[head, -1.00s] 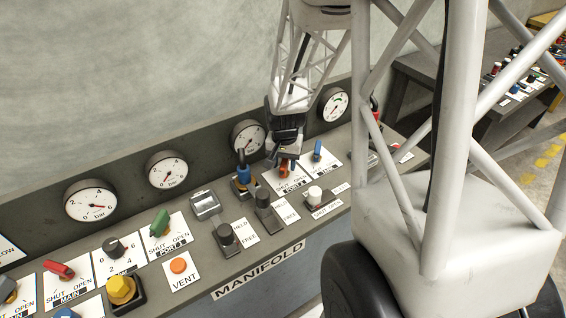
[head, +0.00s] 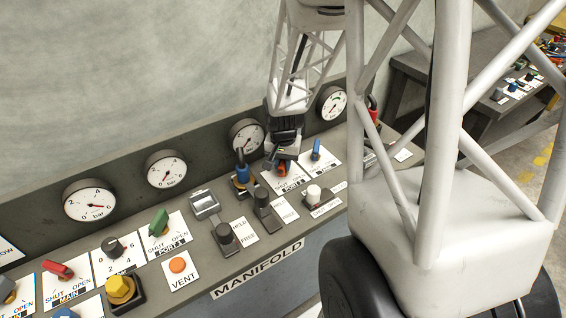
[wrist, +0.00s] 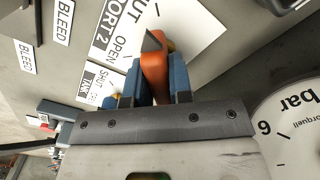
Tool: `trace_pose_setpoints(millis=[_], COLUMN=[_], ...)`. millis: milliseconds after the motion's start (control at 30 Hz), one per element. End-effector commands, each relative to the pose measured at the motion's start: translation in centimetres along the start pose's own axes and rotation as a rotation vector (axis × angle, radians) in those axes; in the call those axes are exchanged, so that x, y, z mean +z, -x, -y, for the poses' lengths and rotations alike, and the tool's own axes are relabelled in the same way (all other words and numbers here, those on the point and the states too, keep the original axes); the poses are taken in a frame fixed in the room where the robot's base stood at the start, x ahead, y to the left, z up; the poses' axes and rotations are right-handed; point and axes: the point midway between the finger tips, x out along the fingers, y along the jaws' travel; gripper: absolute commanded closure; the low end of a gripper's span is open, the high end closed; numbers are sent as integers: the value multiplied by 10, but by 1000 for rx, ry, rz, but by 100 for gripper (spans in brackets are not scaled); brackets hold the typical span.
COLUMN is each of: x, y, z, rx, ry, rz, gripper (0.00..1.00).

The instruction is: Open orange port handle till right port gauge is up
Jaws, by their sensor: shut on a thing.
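The orange port handle (head: 282,169) stands on a white card marked SHUT, OPEN and PORT 2. My gripper (head: 284,160) is over it. In the wrist view the orange handle (wrist: 154,68) is between the blue fingers of my gripper (wrist: 156,82), which are shut on it. The OPEN word lies to the left of the handle there. Behind the panel row, a dial gauge (head: 246,134) stands left of my wrist and another gauge (head: 332,103) stands right of it. Their needles are too small to read surely. Part of a gauge (wrist: 295,125) shows in the wrist view.
A blue-topped knob (head: 241,172) and a dark lever (head: 263,203) stand left of my gripper. A blue handle (head: 316,150) is close on its right. A white-capped knob (head: 314,193) is in front. The green handle (head: 159,222) is farther left.

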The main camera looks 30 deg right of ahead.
Motion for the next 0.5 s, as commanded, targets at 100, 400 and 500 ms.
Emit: trace_pose_setpoints(millis=[100, 400, 500], x=[0, 0, 0], y=[0, 0, 0], z=[0, 0, 0], rx=[0, -1, -1], ry=[20, 159, 235], rz=[0, 2, 1], gripper=[100, 100, 100])
